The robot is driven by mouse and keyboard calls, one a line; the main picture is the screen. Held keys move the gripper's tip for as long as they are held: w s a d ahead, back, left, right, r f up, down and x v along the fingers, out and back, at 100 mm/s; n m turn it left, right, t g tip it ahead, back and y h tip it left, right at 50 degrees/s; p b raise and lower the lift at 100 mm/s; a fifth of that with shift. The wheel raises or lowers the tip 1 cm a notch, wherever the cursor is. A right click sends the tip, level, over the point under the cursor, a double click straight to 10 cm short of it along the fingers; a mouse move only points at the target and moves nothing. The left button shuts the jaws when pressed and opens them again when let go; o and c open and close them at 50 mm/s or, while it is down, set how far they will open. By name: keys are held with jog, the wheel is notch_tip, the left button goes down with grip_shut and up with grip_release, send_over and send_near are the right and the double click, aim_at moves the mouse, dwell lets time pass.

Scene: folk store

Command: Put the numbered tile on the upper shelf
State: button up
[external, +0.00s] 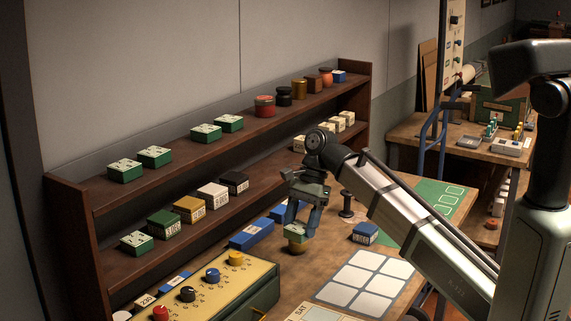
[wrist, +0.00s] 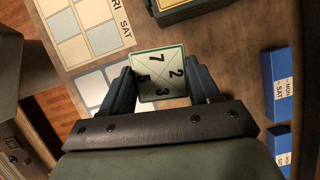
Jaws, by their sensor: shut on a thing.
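My gripper (external: 298,220) is shut on the numbered tile (external: 295,243), a green-sided block with a white top. The tile is low over or at the workbench; I cannot tell whether it touches the wood. In the wrist view the tile (wrist: 160,76) sits between both fingers (wrist: 162,85), and its top shows 7, 2, 5 and 3 in parts split by diagonals. The upper shelf (external: 180,150) of the dark wooden rack at the back wall holds several similar green tiles (external: 154,157) at its left and middle.
Jars (external: 265,107) and small blocks fill the upper shelf's right part. The lower shelf (external: 264,169) holds several blocks. A yellow knob panel (external: 205,290) stands in front of the rack. A blue block (external: 365,233) and a white-square card (external: 366,278) lie right of my gripper.

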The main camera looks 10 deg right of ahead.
jog(key=shift+m+t, duration=0.3)
jog(key=shift+m, duration=0.4)
jog(key=s+a+r, duration=0.2)
jog(key=a+r, duration=0.7)
jog(key=a, duration=0.2)
jog(key=s+a+r, duration=0.2)
jog(key=a+r, duration=0.7)
jog(key=a, duration=0.2)
jog(key=s+a+r, duration=0.2)
jog(key=a+r, duration=0.8)
jog(key=a, duration=0.1)
jog(key=shift+s+a, duration=0.1)
jog(key=shift+a, duration=0.05)
notch_tip(320, 180, up, 5)
jog(key=m, duration=0.1)
send_over(96, 192)
jog(key=shift+t, duration=0.3)
jog(key=shift+f, duration=5.2)
jog(key=shift+f, duration=0.1)
jog(key=o, duration=1.2)
jog(key=shift+c, duration=0.2)
